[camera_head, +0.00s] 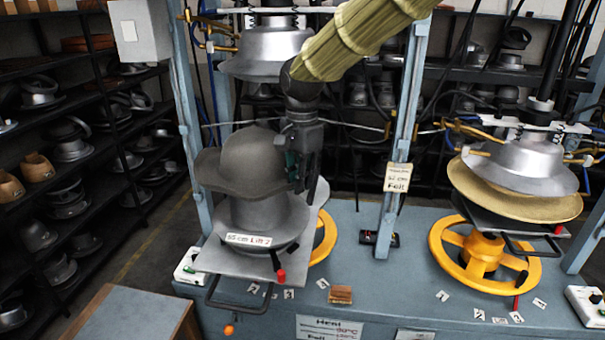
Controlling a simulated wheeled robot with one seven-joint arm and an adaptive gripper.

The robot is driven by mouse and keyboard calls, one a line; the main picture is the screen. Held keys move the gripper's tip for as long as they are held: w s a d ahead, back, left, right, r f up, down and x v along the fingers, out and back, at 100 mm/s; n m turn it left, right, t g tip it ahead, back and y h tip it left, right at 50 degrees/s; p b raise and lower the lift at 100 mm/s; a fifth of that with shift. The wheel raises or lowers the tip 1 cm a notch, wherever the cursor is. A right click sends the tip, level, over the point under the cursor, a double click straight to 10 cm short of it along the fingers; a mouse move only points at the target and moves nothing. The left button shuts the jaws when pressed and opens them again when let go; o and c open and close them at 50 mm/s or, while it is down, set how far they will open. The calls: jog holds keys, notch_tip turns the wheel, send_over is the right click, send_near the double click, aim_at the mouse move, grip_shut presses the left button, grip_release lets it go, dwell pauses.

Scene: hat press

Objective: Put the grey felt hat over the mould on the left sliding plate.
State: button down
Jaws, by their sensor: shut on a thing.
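The grey felt hat (241,164) is held in the air by its right brim, just above the mould (262,219) on the left sliding plate (234,262). My gripper (293,180) is shut on the hat's brim, at the hat's right side. The hat is slightly tilted and its brim overlaps the top of the mould in the picture. The mould's top is hidden behind the hat, so I cannot tell whether they touch.
The upper metal die (265,52) hangs above and behind the hat. A blue post (400,130) stands to the right. A yellow wheel (324,236) is beside the left plate. The right press (520,170) holds a tan hat. Shelves with moulds line the left.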

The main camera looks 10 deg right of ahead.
jog(key=shift+s+d+r, duration=0.1)
jog(key=shift+s, duration=0.1)
dwell(0.4)
jog(key=shift+s, duration=0.15)
jog(key=shift+f+b, duration=1.3)
jog(key=shift+f, duration=1.75)
